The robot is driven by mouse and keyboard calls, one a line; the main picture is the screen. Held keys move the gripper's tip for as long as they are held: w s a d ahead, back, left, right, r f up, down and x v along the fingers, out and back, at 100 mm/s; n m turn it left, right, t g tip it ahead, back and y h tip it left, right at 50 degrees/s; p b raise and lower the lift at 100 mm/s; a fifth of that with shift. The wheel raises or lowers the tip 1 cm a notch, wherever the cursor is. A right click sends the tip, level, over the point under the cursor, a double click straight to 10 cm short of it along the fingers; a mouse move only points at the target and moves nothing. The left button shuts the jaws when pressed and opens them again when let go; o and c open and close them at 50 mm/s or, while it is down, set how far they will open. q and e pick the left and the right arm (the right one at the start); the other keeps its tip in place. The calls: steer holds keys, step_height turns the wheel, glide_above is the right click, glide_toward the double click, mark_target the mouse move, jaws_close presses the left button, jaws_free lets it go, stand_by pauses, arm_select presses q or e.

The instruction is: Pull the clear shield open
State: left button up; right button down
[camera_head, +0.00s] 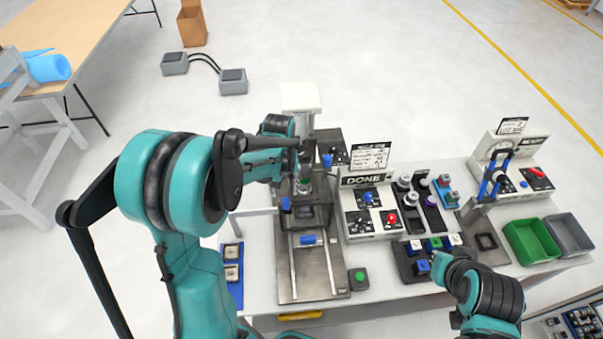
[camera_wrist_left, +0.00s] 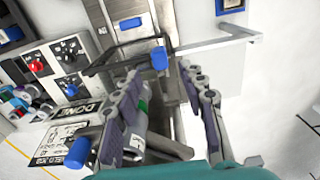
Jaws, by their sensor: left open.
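The clear shield (camera_head: 318,214) is a see-through box with a dark frame, standing over the press fixture on a metal plate. Its dark frame (camera_wrist_left: 115,62) also shows in the left wrist view. A blue knob (camera_head: 285,203) sits at its front left; the same knob (camera_wrist_left: 160,58) is just beyond my left fingertips in the left wrist view. My left gripper (camera_wrist_left: 163,76) is open, with a finger on either side of the view's middle; contact with the knob cannot be told. My right gripper (camera_head: 441,264) is low at the right, near coloured blocks; its jaws are unclear.
A control box marked DONE (camera_head: 365,180) stands right of the fixture. Blue block (camera_head: 308,239) lies between the plate's rails. A green button (camera_head: 359,279) is at the front. Green bin (camera_head: 531,241) and grey bin (camera_head: 568,234) stand at far right.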

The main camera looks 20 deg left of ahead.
mark_target(285, 200)
arm_select(q)
steer(key=shift+w+r, duration=0.1)
steer(key=shift+w, duration=0.25)
step_height(285, 200, down, 8)
steer(key=shift+s+r, duration=0.1)
steer(key=shift+r, duration=0.15)
steer(key=shift+s+f, duration=0.15)
steer(key=shift+c, duration=0.3)
jaws_close()
